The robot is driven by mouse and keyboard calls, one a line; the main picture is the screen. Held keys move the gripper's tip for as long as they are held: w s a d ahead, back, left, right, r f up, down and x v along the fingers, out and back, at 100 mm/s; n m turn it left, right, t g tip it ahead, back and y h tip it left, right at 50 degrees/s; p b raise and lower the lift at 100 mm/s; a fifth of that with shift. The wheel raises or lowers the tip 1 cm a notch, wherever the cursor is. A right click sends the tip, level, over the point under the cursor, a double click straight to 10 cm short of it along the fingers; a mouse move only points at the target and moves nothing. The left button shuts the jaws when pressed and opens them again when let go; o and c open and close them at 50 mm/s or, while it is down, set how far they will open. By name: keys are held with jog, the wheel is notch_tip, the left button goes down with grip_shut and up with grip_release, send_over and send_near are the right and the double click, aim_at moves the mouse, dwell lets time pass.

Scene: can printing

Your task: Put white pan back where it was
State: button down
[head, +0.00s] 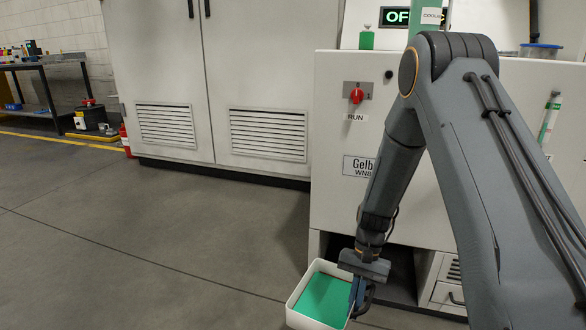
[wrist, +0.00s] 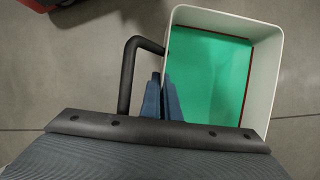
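The white pan (head: 293,303) is a square, open-topped tray with green inside, low in front of the machine. It also shows at the upper right of the wrist view (wrist: 262,95). A black bent handle (wrist: 128,75) is on its left side there. My gripper (head: 356,288) is at the pan's handle side.
A white machine (head: 335,190) with a red RUN switch (head: 356,95) stands behind the pan. A dark opening (head: 345,243) is at its base, with a drawer (head: 448,294) to the right. Grey cabinets (head: 230,70) stand at the back left. The floor (head: 150,240) on the left is clear.

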jog(key=d+r+n, duration=0.1)
jog(key=r+n, duration=0.1)
jog(key=s+d+r+n+h, duration=0.1)
jog(key=n, duration=0.1)
jog(key=s+d+r+n+h, duration=0.1)
jog(key=r, duration=0.1)
jog(key=shift+s+d+r+n+p, duration=0.15)
jog(key=shift+s+r+n+p, duration=0.15)
jog(key=shift+n+p, duration=0.1)
jog(key=s+r+p, duration=0.3)
jog(key=r+p, duration=0.8)
jog(key=p, duration=0.1)
jog(key=s+r+p, duration=0.4)
jog(key=r+p, duration=0.7)
jog(key=p, duration=0.2)
jog(key=s+r+p, duration=0.3)
jog(key=r+p, duration=0.8)
jog(key=p, duration=0.2)
jog(key=shift+s+r, duration=0.2)
jog(key=shift+r, duration=0.15)
jog(key=shift+a, duration=0.2)
